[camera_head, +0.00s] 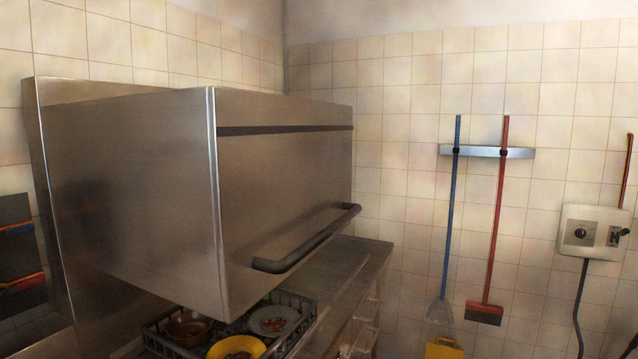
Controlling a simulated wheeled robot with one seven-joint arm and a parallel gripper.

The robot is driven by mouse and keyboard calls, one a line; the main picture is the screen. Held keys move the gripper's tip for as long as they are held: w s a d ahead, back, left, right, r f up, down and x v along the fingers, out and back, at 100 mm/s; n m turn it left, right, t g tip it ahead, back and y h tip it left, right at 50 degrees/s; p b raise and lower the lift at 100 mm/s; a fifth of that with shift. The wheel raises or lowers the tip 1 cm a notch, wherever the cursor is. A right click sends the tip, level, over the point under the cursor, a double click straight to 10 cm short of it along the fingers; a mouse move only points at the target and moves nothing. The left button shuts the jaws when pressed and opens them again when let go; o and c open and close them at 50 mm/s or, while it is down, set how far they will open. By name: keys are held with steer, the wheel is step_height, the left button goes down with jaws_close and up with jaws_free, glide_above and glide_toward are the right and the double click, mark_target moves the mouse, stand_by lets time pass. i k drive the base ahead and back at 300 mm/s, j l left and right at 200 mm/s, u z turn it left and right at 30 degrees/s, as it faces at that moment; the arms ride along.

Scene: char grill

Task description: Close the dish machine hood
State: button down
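The dish machine hood (275,190) is a large stainless steel box at the left and centre. It is raised, with a gap between its lower edge and the machine below. A dark bar handle (308,240) runs along the lower part of its front face. Under the hood, a dark dish rack (160,345) holds a brown bowl (188,327), a grey plate (273,320) and a yellow plate (237,348). The hood hides part of the rack. My gripper is not in view.
A steel counter (365,258) adjoins the machine towards the back wall. A blue-handled broom (450,220) and a red-handled brush (497,220) hang on a wall rail (525,153). A control box (592,232) is at the right. A yellow object (443,349) stands low by the wall.

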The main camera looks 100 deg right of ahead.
mark_target(205, 199)
steer(key=z, duration=0.45)
steer(key=k+l+z, duration=0.1)
steer(key=z, duration=0.8)
steer(key=k+l+z, duration=0.1)
steer(key=z, duration=0.35)
steer(key=l+z, duration=0.1)
steer(key=z, duration=0.35)
steer(key=l+z, duration=0.1)
steer(key=z, duration=0.8)
